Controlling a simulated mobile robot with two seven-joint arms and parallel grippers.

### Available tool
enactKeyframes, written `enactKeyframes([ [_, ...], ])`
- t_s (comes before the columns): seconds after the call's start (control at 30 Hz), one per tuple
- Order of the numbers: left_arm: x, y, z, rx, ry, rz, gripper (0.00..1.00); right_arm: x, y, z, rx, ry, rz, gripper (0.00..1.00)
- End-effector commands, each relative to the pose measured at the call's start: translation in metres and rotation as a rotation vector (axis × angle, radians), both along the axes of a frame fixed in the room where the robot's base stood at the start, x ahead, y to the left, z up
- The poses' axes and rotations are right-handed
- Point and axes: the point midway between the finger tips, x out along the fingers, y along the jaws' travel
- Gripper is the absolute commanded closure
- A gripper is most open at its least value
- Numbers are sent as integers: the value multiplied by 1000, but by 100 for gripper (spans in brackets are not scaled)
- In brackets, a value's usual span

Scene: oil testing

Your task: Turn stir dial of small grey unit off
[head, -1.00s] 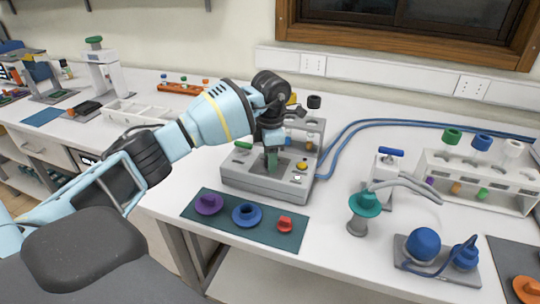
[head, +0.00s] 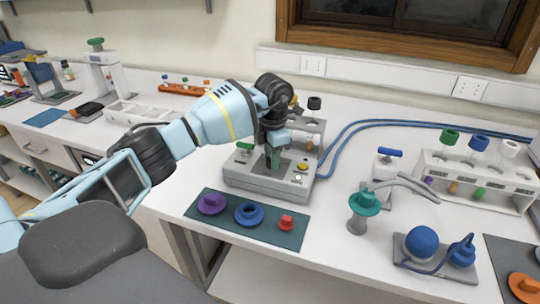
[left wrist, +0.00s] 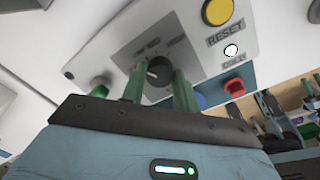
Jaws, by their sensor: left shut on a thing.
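The small grey unit (head: 260,187) stands on the white bench, with a yellow button (head: 302,166) at its right. My left gripper (head: 273,163) reaches down onto its top panel, and its green fingers hide the dial in the head view. In the left wrist view the dark round dial (left wrist: 157,72), with a pale pointer mark, sits between the two green fingers (left wrist: 158,82). The fingers are shut on it. The yellow button (left wrist: 217,12) is labelled RESET. The dial's own markings are too blurred to read. My right gripper is not in view.
A dark green mat (head: 262,233) with purple, blue and red parts lies in front of the unit. Blue hoses (head: 375,122) run behind it to the right. A teal-topped stand (head: 358,218) and a test-tube rack (head: 455,190) stand at the right.

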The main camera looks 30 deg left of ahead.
Motion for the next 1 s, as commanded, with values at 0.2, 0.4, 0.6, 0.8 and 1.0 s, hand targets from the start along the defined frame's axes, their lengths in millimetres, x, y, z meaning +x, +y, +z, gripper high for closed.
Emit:
enactKeyframes([
  [0.2, 0, 0, 4, -1, -4, 178, 93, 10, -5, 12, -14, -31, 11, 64],
  [0.4, 0, 0, 4, -1, -3, 322, 93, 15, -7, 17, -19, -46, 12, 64],
  [0.6, 1, 0, 2, -1, -2, 426, 93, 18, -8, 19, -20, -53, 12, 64],
  [0.8, 1, -1, 1, 0, -1, 482, 93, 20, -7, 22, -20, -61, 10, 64],
  [1.0, 1, 0, 0, 0, -1, 500, 93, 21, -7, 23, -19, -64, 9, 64],
])
